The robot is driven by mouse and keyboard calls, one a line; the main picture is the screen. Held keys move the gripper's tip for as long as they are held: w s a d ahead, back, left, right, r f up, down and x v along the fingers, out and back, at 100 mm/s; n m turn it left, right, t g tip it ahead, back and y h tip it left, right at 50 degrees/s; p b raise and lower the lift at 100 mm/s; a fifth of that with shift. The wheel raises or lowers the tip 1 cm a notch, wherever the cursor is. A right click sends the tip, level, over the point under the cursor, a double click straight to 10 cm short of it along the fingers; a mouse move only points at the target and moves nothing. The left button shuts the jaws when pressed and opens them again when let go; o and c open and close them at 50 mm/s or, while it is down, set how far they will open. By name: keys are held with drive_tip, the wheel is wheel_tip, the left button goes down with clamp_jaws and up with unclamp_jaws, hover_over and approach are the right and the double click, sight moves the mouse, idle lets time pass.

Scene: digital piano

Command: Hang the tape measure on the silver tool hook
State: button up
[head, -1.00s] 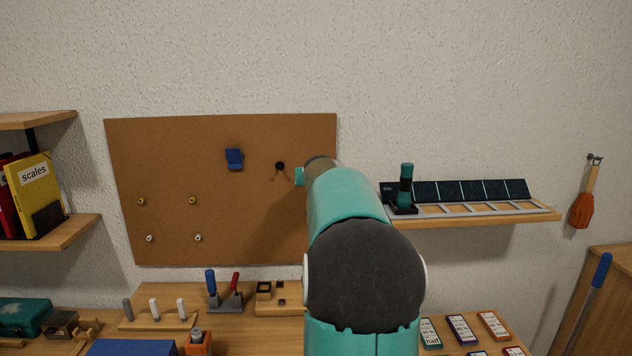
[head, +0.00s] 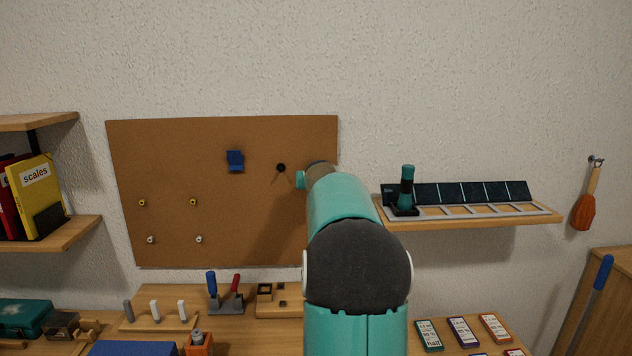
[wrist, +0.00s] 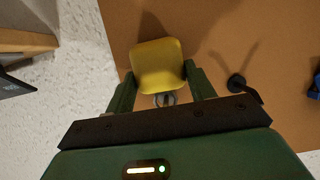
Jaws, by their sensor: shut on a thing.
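The yellow tape measure (wrist: 158,65) is between the two dark green fingers of my gripper (wrist: 160,76) in the wrist view. My gripper is shut on it and holds it in front of the brown pegboard (wrist: 270,35). A small grey metal ring or hook (wrist: 165,99) shows just below the tape measure; I cannot tell whether it belongs to the tape or to the board. A black hook (wrist: 237,83) is to the right of the tape, apart from it. In the head view my arm hides the gripper, the tape and the board's right edge region.
The black hook (head: 281,168) and a blue holder (head: 235,161) are on the board in the head view. Several small pegs sit lower left. A shelf (head: 470,219) with a dark panel rack juts out at right. Tools stand on the bench below.

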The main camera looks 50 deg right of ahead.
drive_tip(key=shift+f, duration=0.1)
idle(0.6)
drive_tip(key=o, duration=1.2)
drive_tip(key=shift+a, duration=0.1)
drive_tip(key=shift+v, duration=2.4)
drive_tip(key=shift+s, duration=0.15)
drive_tip(key=v, duration=1.3)
drive_tip(key=shift+a+r, duration=0.2)
drive_tip(key=shift+a, duration=0.05)
drive_tip(key=shift+s, duration=0.1)
